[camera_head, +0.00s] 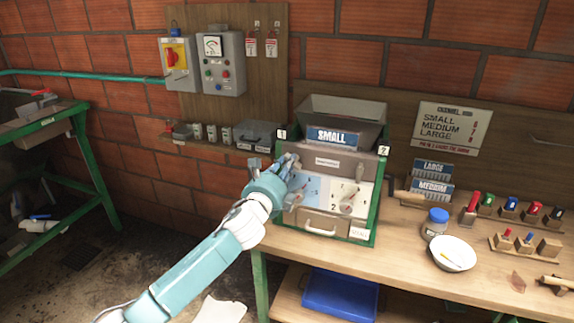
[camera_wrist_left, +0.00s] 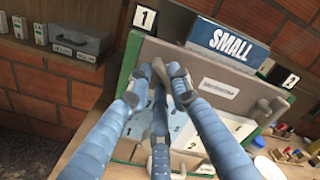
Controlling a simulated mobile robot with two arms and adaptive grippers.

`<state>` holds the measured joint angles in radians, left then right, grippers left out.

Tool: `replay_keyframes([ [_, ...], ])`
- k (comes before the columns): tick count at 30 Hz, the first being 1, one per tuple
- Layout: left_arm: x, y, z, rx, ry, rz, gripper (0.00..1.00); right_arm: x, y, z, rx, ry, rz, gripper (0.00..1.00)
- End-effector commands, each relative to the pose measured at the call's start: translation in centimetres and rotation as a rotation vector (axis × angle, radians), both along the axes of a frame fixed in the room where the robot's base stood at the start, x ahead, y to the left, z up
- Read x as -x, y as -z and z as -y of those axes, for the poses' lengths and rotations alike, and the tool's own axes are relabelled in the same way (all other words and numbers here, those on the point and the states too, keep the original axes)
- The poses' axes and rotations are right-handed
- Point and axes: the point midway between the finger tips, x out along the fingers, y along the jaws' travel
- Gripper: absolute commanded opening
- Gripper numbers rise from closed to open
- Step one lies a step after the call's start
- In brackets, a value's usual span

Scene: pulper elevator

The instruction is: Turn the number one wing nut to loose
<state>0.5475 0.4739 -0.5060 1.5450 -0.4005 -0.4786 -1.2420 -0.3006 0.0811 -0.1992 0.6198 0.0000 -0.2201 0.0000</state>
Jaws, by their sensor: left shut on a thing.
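The grey machine (camera_head: 325,162) with a green frame stands on the bench under a blue SMALL sign (camera_head: 331,136). Label 1 (camera_head: 282,134) is at its upper left corner and label 2 (camera_head: 383,150) at its upper right. My left gripper (camera_head: 290,165) is shut on the number one wing nut below label 1. The blue fingers hide most of that nut; its grey metal shows between them in the left wrist view (camera_wrist_left: 184,86). The number two wing nut (camera_head: 360,173) is free on the right; it also shows in the left wrist view (camera_wrist_left: 264,110). My right gripper is not in view.
The machine's front panel has two dial pointers (camera_head: 347,203) and a handle below. A white bowl (camera_head: 452,253), a blue-lidded jar (camera_head: 435,224) and LARGE and MEDIUM signs (camera_head: 432,190) are to the right. A shelf with a grey box (camera_head: 257,135) is to the left.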

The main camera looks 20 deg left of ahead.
Motion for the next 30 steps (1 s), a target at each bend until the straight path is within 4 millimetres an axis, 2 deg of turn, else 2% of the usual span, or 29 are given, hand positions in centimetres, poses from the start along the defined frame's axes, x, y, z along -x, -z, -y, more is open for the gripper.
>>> replay_keyframes([
  [9, 0.01, 0.55, -0.02, 0.299, -0.001, -0.013, 0.00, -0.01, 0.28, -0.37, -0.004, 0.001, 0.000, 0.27],
  [18, 0.01, 0.76, 0.07, 0.525, -0.001, -0.022, 0.00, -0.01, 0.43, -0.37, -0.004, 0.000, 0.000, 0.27],
  [30, 0.01, 0.92, 0.13, 0.665, -0.001, -0.027, 0.00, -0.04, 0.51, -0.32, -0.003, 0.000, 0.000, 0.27],
])
